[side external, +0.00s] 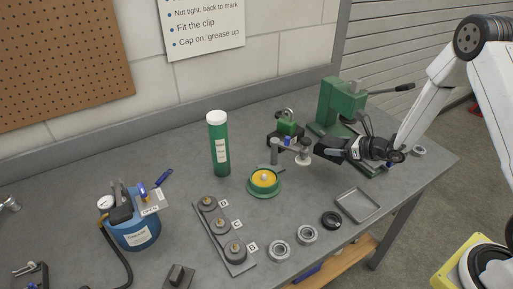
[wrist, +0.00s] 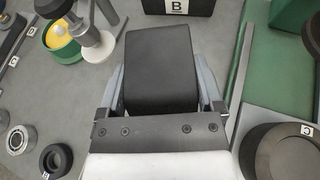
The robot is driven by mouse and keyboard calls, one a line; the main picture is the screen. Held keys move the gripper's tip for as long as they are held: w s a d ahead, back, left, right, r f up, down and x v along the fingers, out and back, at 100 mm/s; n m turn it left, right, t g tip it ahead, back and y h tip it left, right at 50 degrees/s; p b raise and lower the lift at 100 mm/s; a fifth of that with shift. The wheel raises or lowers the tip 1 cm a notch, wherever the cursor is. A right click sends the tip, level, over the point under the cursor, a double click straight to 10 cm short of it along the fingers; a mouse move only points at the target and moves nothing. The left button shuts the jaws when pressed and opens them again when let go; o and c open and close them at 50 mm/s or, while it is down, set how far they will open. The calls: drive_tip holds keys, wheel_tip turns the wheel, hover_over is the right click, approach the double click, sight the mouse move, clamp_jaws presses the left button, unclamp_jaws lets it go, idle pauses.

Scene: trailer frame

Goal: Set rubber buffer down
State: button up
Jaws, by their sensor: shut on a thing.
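The rubber buffer (wrist: 170,62) is a black rectangular block that fills the middle of the wrist view. My gripper (wrist: 164,88) is shut on it, with a grey finger along each side. In the side external view, my gripper (side external: 345,149) reaches in from the right, above the bench, between the green press and the empty grey tray. The dark block (side external: 329,153) shows at its tip there. Whether the buffer touches anything beneath it cannot be told.
A green press (side external: 340,102) stands behind my gripper. A post fixture (side external: 275,152) and a yellow-filled green dish (side external: 264,182) stand to the left. The grey tray (side external: 358,204), a black ring (side external: 331,220) and bearings (side external: 307,235) lie in front.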

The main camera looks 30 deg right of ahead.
drive_tip(key=shift+w+d+f, duration=0.15)
drive_tip(key=shift+w+f, duration=0.7)
drive_tip(key=shift+f, duration=0.1)
drive_tip(key=shift+w+f, duration=0.25)
drive_tip(key=shift+f, duration=1.55)
drive_tip(key=shift+f, duration=0.1)
drive_tip(key=o, duration=1.3)
drive_tip(key=shift+f, duration=0.1)
